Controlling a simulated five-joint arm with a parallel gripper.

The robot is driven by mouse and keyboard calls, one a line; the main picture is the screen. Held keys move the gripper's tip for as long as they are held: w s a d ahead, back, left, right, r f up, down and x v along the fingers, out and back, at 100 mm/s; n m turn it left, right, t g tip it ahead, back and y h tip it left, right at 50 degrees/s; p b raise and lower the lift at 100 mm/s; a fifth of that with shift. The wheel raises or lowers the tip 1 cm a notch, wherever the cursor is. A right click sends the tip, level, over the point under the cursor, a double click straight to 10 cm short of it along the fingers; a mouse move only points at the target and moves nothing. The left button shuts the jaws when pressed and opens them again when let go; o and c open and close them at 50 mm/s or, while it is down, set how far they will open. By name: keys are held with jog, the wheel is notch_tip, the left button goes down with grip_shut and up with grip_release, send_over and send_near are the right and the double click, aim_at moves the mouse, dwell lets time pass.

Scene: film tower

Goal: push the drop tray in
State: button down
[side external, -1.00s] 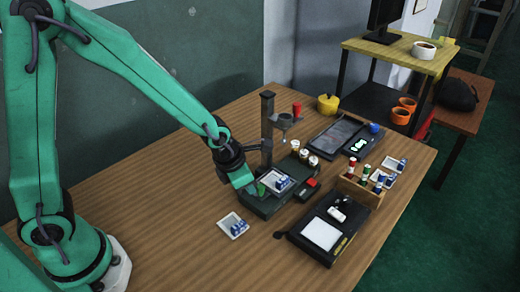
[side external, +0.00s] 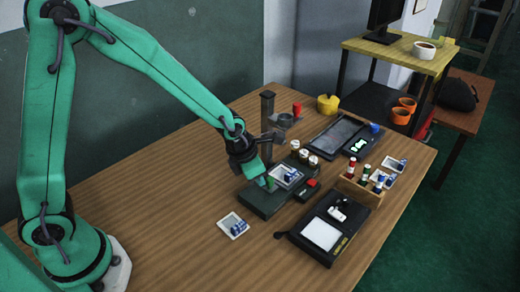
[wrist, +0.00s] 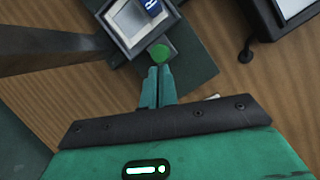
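The drop tray (side external: 286,177) is a pale frame holding a white and blue item on the dark base (side external: 262,204) of the film tower (side external: 268,128). It also shows at the top of the wrist view (wrist: 112,28), with a green knob (wrist: 160,52) at its near end. My gripper (side external: 266,182) is low at the tray's near left end. In the wrist view my gripper (wrist: 159,72) has its two fingers together, with nothing between them. The fingertips are right at the knob; I cannot tell whether they touch it.
A small white dish (side external: 233,225) with blue pieces lies left of the base. Several white-capped canisters (side external: 304,156) stand behind the tray. A black light pad (side external: 322,234) lies at the front right, near a wooden rack (side external: 362,190) of bottles. The table's left side is clear.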

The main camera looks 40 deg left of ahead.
jog(key=shift+s+a+r, duration=0.15)
jog(key=shift+s+a, duration=0.1)
jog(key=shift+s, duration=0.15)
jog(key=s, duration=0.1)
jog(key=s+a, duration=0.1)
jog(key=s, duration=0.1)
jog(key=shift+a, duration=0.2)
jog(key=v, duration=0.9)
jog(key=shift+a+r, duration=0.35)
jog(key=shift+a, duration=0.05)
jog(key=shift+w, duration=0.1)
jog(key=shift+r, duration=0.1)
